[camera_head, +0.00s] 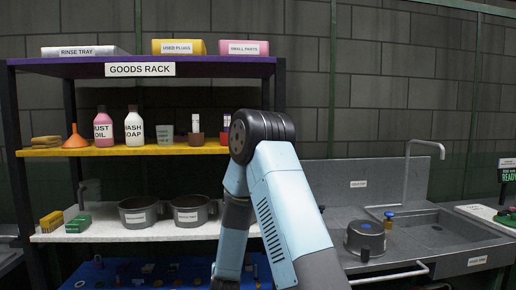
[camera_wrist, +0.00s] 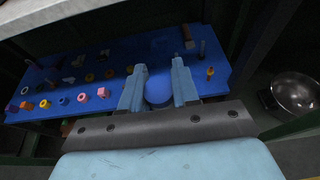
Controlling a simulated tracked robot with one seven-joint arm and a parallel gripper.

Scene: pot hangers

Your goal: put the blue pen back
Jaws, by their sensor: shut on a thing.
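In the wrist view my gripper (camera_wrist: 158,80) is shut on a blue, round-ended thing, which I take to be the blue pen (camera_wrist: 158,90). It is seen nearly end-on, so its full length is hidden. The gripper is over the blue bottom shelf (camera_wrist: 60,73) of the rack, near its front edge and right of the small parts. I cannot tell whether the pen touches the shelf. In the head view my forearm runs down to the shelf and the gripper is out of sight.
Several coloured rings and nuts (camera_wrist: 82,97) lie on the left of the shelf. The white shelf (camera_head: 120,226) with two pots is above. A metal bowl (camera_wrist: 295,93) is at the right. A sink (camera_head: 430,228) stands right of the rack.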

